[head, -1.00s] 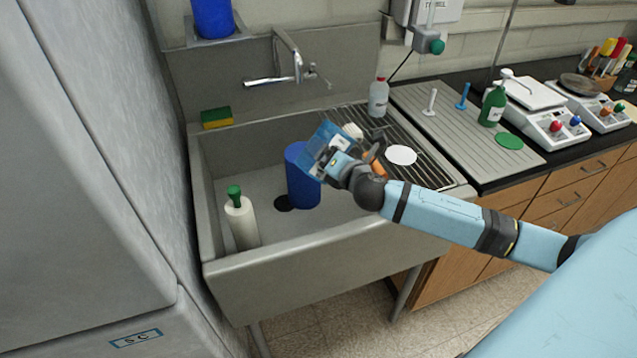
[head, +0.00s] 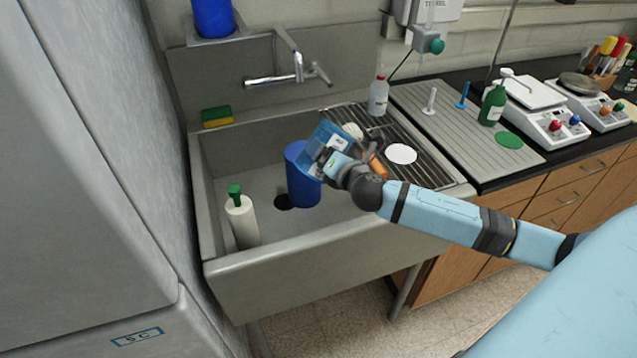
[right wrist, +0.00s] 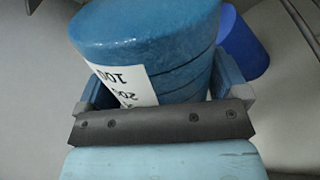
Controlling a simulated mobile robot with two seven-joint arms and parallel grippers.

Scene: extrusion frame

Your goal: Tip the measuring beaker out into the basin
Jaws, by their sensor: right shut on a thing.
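The measuring beaker (head: 318,138) is translucent blue with a white label. It is tilted in the air above the basin (head: 320,242), by the drainer side. My right gripper (head: 338,162) is shut on it. In the right wrist view the beaker (right wrist: 150,35) sits between both fingers of the right gripper (right wrist: 160,88), with part of its printed numbers showing upside down. I cannot tell whether liquid is inside or flowing out. My left gripper is not in view.
A dark blue cylinder (head: 302,185) stands in the basin just below and left of the beaker, beside the drain (head: 284,202). A white bottle with a green top (head: 241,220) stands at the basin's left. The faucet (head: 290,75) is behind. A ribbed drainer (head: 430,165) lies right.

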